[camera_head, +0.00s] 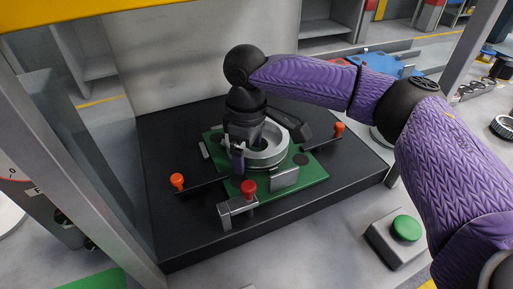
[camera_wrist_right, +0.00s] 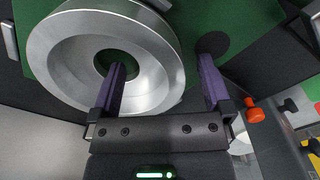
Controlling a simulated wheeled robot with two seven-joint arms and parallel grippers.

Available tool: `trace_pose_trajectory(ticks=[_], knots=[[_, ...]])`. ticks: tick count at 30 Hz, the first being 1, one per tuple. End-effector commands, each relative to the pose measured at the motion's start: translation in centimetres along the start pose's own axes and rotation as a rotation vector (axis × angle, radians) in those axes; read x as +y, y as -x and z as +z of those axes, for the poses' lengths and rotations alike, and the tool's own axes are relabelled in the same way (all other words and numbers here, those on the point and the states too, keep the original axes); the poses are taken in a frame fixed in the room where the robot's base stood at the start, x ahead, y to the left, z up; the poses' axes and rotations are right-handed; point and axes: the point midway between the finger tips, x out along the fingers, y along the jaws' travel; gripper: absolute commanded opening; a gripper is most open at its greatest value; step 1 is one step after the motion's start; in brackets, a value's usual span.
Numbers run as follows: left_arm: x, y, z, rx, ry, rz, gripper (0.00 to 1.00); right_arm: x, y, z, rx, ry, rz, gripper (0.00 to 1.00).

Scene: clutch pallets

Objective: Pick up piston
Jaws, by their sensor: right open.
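The piston (camera_head: 268,154), a silvery round metal ring with a hollow middle, sits on a green plate (camera_head: 312,177) on the black platform. It fills the upper left of the right wrist view (camera_wrist_right: 150,60). My right gripper (camera_head: 240,160) is open over the piston, with its arm coming in from the right. In the right wrist view its two purple fingers (camera_wrist_right: 162,85) straddle the piston's wall: one lies over the hollow, the other is outside the rim. I cannot tell whether either finger touches it. My left gripper is not in view.
Red-knobbed clamps stand at the left (camera_head: 177,181), front (camera_head: 249,187) and right (camera_head: 339,128) of the green plate. A green button (camera_head: 406,228) on a grey box is at the front right. A grey frame post (camera_head: 75,165) stands at the left.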

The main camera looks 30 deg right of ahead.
Motion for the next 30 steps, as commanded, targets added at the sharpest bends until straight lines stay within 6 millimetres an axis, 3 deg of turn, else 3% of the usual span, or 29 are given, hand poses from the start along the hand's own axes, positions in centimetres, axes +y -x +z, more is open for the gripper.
trace_pose_trajectory(ticks=[6,20,30], knots=[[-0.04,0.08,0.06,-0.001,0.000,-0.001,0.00,0.02,0.04,0.02,0.001,-0.001,0.001,0.98],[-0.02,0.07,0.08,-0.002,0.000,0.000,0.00,0.02,0.04,0.02,0.000,-0.001,0.000,0.00],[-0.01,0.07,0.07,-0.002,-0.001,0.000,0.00,0.04,0.09,0.00,0.002,-0.001,0.001,0.00]])
